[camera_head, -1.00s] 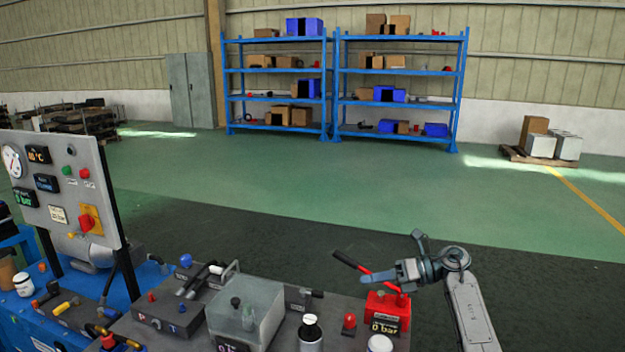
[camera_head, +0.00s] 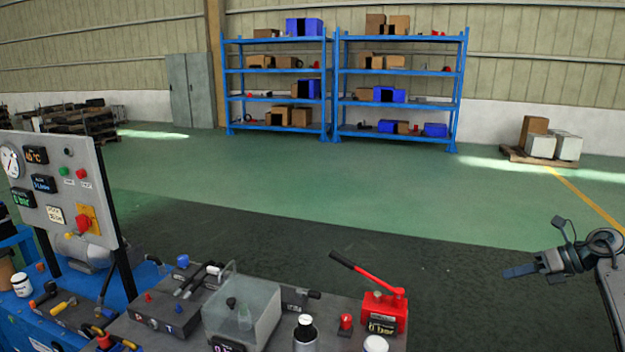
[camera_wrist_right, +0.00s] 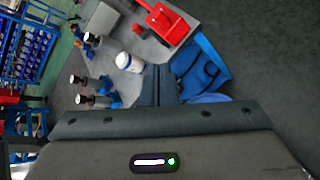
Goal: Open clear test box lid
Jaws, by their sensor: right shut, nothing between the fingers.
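The clear test box (camera_head: 242,312) stands on the grey bench top at the bottom centre of the head view, a small fitting visible inside it. A thin handle rises at its back left edge; I cannot tell whether its lid is down. My right gripper (camera_head: 515,270) is at the right of the head view, well away from the box, past the red hand pump. It is shut and empty. In the right wrist view the shut fingers (camera_wrist_right: 160,85) point toward the bench. My left gripper is not in view.
A control panel (camera_head: 62,185) stands at the left. A blue tray (camera_wrist_right: 200,70) shows in the wrist view.

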